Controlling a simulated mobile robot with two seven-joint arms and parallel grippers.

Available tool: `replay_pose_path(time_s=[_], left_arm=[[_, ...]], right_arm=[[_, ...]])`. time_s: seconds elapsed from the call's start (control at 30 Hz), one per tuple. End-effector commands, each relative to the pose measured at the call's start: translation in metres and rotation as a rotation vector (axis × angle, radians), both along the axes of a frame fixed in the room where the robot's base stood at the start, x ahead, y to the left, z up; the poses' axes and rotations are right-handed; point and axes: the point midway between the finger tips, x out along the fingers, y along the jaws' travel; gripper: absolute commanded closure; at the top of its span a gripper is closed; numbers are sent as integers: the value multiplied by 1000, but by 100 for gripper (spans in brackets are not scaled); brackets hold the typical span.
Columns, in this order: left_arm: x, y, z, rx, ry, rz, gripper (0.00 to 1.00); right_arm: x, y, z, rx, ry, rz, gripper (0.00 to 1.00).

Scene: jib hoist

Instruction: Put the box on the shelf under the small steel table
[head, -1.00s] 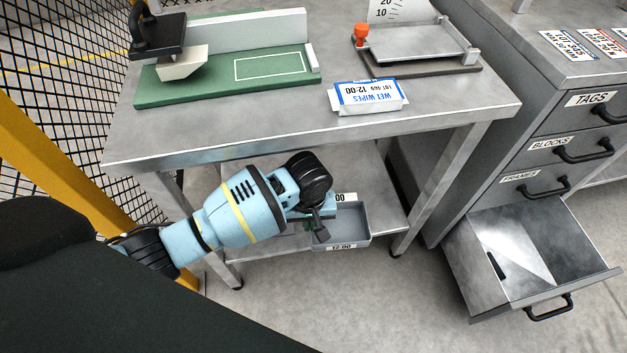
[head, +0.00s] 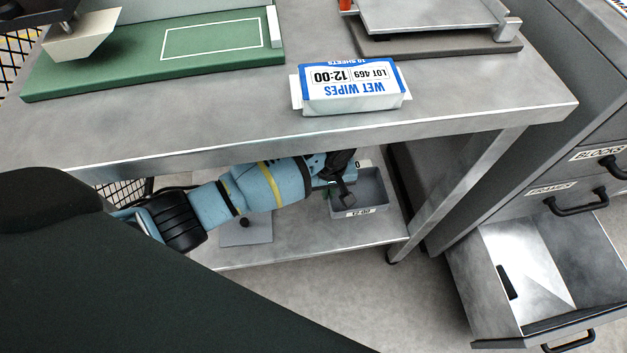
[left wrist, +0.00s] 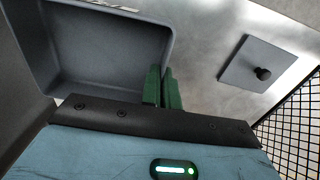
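The grey open box (head: 372,204) with a white label on its front is under the steel table (head: 200,118), over the right part of the lower shelf (head: 320,238). My left gripper (head: 343,188) reaches in from the left below the tabletop. In the left wrist view its green fingers (left wrist: 163,88) are closed together at the box's wall (left wrist: 166,48). The box looks empty inside. I cannot tell whether its bottom touches the shelf. My right gripper is not in view.
A flat plate with a black knob (left wrist: 262,73) lies on the shelf left of the box. A table leg (head: 455,190) stands to its right. A wet wipes pack (head: 350,90) lies on the tabletop. An open drawer (head: 520,265) sticks out at right.

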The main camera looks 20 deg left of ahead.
Motion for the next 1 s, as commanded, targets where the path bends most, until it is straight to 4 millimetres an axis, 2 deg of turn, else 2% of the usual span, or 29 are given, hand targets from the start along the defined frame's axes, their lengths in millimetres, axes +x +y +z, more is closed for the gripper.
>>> replay_pose_path(time_s=[0.03, 0.13, 0.2, 0.43, 0.73, 1.0], left_arm=[[-1, 1, -14, 2, 5, -1, 100], [-1, 1, -30, 2, 4, 0, 100], [0, 1, -36, 2, 4, 0, 100], [0, 1, -39, 2, 1, 0, 100], [-1, 1, -84, 2, 5, 0, 100], [0, 1, -84, 0, 0, 0, 100]], right_arm=[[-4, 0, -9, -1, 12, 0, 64], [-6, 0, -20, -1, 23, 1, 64], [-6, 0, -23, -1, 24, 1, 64], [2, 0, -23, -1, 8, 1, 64], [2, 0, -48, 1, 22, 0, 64], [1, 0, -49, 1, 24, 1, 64]])
